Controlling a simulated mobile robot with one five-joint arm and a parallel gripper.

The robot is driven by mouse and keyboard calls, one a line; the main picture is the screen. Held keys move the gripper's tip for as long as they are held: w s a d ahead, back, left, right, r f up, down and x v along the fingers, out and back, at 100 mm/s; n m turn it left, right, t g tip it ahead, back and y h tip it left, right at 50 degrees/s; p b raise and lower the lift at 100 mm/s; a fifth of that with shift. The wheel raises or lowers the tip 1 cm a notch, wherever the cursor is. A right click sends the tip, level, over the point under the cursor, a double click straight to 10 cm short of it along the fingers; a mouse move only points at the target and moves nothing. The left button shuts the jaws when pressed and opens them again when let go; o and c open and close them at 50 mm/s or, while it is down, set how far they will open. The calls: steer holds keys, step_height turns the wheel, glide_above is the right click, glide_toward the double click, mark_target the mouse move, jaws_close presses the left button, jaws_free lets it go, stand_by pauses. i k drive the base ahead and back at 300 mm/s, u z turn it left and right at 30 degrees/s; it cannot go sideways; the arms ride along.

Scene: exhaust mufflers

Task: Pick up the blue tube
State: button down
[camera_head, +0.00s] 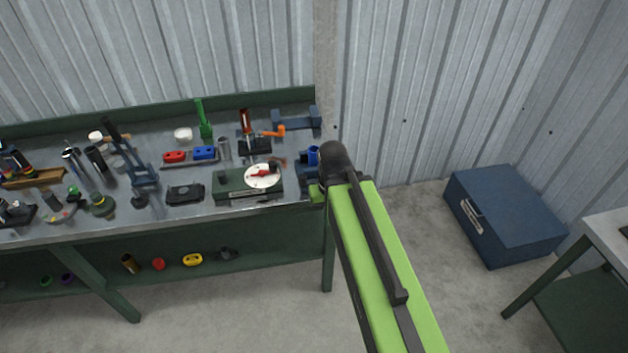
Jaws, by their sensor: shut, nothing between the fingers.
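A small blue tube-like piece (313,156) stands at the right end of the workbench (150,222), just left of my arm's dark joint. It is small in the picture, and its lower part merges with a dark blue fixture (306,172) around or beside it; I cannot tell which. My green arm reaches up from the bottom right to this bench corner. The fingers of my gripper do not show; the arm hides the space behind and below its joint.
A blue chest (505,215) stands on the floor at right. Corrugated walls close the back.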

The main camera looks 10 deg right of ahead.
mark_target(313, 162)
steer(key=k, duration=0.4)
steer(key=u, duration=1.1)
steer(key=i, duration=2.1)
steer(key=z, duration=0.5)
